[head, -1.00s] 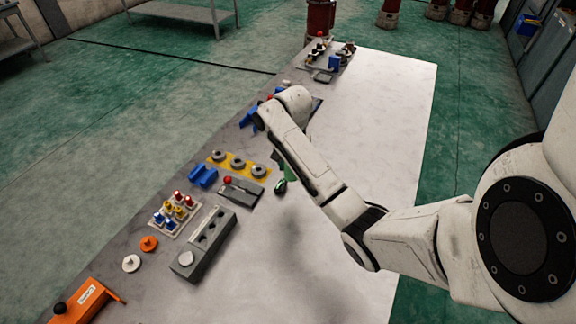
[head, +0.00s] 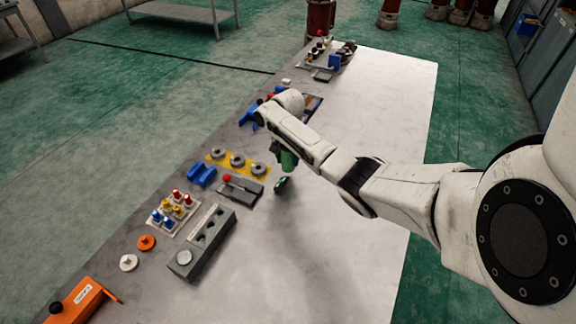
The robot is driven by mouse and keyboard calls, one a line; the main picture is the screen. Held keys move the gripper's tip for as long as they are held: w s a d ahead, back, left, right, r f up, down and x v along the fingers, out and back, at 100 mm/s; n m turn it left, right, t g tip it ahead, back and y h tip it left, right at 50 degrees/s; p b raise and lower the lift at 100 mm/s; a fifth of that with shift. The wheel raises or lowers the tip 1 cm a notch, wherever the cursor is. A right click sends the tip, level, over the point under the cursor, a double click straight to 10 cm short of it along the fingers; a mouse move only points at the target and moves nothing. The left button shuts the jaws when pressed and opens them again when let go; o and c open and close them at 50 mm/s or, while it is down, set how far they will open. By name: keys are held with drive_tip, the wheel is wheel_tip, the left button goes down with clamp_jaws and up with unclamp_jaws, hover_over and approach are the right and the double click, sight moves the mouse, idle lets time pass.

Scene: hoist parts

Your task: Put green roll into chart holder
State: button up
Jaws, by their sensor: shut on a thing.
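The green roll (head: 289,160) is a short green cylinder seen in the head view just below my forearm, roughly upright. My gripper (head: 279,146) is dark and mostly hidden behind the arm; it is shut on the roll, near its upper part. The roll appears raised over the table, though its exact height is hard to judge. A small dark piece with a green rim (head: 281,184) lies on the table just below it. I cannot tell which thing is the chart holder.
Left of the roll are a red-knobbed lever plate (head: 240,187), a yellow strip with grey rings (head: 237,161) and a blue bracket (head: 201,175). A long grey block (head: 208,241) is nearer. The white tabletop (head: 330,250) on the right is clear.

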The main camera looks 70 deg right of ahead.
sight(288, 163)
drive_tip(key=shift+w+d+f+b, duration=0.1)
drive_tip(key=shift+d+f+b, duration=0.1)
drive_tip(key=shift+f+b, duration=1.55)
drive_tip(key=o, duration=1.1)
drive_tip(key=shift+f, duration=0.1)
